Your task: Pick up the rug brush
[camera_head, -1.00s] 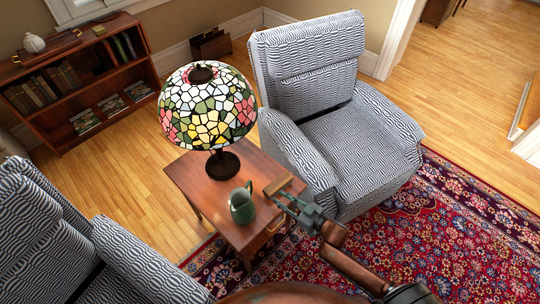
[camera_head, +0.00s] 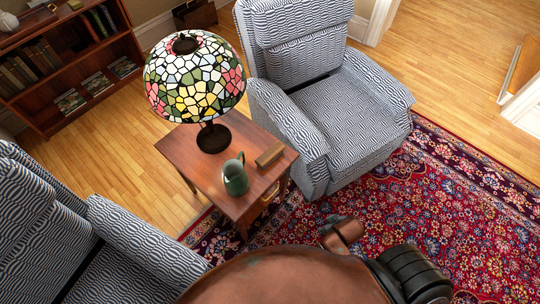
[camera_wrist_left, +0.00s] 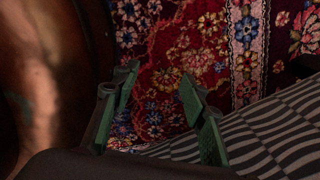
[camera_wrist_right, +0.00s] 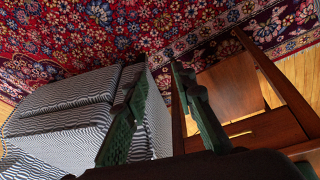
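The rug brush, a small brown wooden block (camera_head: 270,154), lies on the right corner of the wooden side table (camera_head: 190,152), beside the green pitcher (camera_head: 235,176). Its bristles cannot be made out. My right gripper is out of the head view. In the right wrist view its two green fingers (camera_wrist_right: 160,85) stand apart and empty, with the table's drawer front and legs beyond them. My left gripper (camera_wrist_left: 157,85) is also open and empty, over the rug and a striped chair. It is out of the head view.
A stained-glass lamp (camera_head: 196,85) stands at the table's back. Striped armchairs stand right (camera_head: 335,105) and left (camera_head: 145,240) of the table. A patterned red rug (camera_head: 440,205) covers the floor at right. A bookcase (camera_head: 75,60) stands at back left.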

